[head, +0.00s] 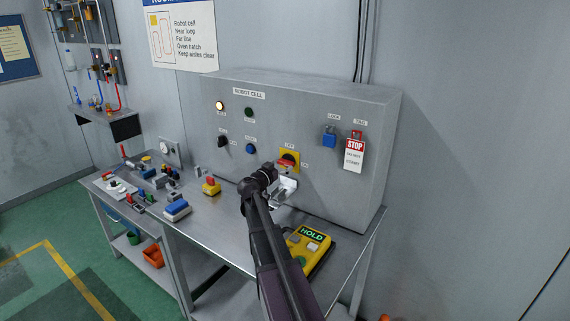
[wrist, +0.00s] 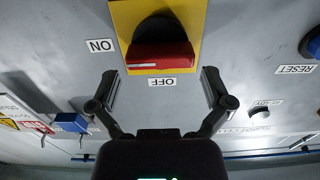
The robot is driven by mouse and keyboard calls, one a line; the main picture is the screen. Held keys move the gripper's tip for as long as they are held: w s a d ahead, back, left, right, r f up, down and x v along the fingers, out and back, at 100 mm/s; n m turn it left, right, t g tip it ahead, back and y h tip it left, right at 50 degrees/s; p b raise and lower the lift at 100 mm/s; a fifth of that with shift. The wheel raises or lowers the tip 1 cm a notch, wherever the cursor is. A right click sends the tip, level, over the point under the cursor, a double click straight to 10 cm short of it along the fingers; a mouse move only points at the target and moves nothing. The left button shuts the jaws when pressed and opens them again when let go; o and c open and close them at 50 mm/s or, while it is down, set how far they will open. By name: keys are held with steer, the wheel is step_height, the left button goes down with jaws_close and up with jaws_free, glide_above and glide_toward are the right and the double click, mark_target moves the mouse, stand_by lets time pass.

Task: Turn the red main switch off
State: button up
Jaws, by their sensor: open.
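The red main switch (head: 286,163) is on a yellow plate (head: 296,155) on the grey panel. In the wrist view, which is upside down, the red handle (wrist: 160,57) lies roughly horizontal across a black dial, with a white mark on the end towards the ON label (wrist: 101,45). The OFF label (wrist: 162,82) is at the plate's edge nearest my gripper in that view. My gripper (wrist: 160,83) is open and empty, its two fingers spread on either side of the OFF label, just short of the handle. In the head view my gripper (head: 286,181) is just below the switch.
The panel (head: 330,95) also carries a blue button (head: 250,148), a black selector (head: 223,141), lamps, a blue padlock (head: 329,140) and a STOP tag (head: 354,154). A yellow HOLD pendant (head: 310,252) and a yellow-red emergency stop (head: 211,186) stand on the table (head: 215,235) below.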

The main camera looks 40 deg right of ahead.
steer(key=shift+x, duration=1.4)
steer(key=c, duration=0.8)
